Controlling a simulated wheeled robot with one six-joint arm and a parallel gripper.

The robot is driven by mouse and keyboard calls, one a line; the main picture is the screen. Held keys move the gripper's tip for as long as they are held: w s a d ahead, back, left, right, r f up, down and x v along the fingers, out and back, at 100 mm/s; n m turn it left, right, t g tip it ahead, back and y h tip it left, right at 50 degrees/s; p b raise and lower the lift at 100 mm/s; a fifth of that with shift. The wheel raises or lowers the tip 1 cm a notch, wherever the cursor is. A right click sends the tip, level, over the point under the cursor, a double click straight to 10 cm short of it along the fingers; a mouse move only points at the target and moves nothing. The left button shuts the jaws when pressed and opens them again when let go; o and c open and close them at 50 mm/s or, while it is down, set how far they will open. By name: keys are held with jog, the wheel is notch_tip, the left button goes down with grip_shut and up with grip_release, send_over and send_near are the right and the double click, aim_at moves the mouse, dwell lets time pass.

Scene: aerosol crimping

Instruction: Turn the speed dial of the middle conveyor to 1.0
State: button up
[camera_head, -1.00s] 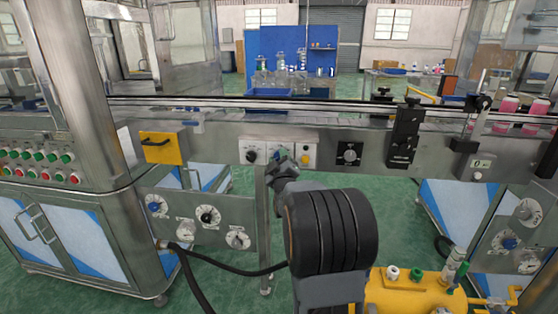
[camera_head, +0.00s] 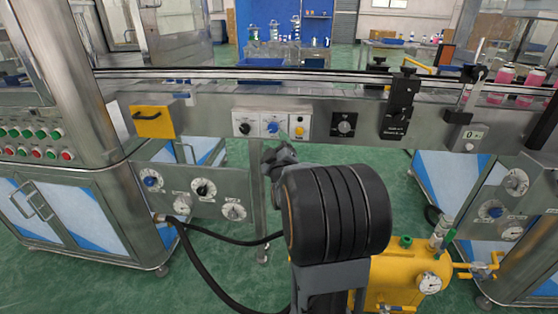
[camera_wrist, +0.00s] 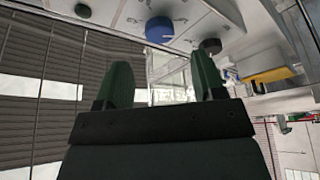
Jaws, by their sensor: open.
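The conveyor's front rail carries a panel with a black knob (camera_head: 244,128), a blue knob (camera_head: 272,128) and a yellow button (camera_head: 299,131). A black dial on a dark square plate (camera_head: 344,124) sits to their right. Labels are too small to read, so I cannot tell which is the speed dial. My gripper (camera_wrist: 163,80) is open and empty, its two dark green fingers apart. The blue knob (camera_wrist: 160,29) and a black knob (camera_wrist: 210,46) show beyond its fingertips in the wrist view, not touched. In the head view my arm mostly hides the gripper, just below the panel.
A yellow handled box (camera_head: 153,118) is on the rail at left. Below it is a plate with several dials (camera_head: 202,190). A black bracket (camera_head: 398,105) stands right of the square dial. A yellow tank (camera_head: 410,285) and black hoses (camera_head: 210,285) are low in front.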

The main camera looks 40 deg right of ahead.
jog(key=v, duration=0.7)
jog(key=shift+s, duration=0.25)
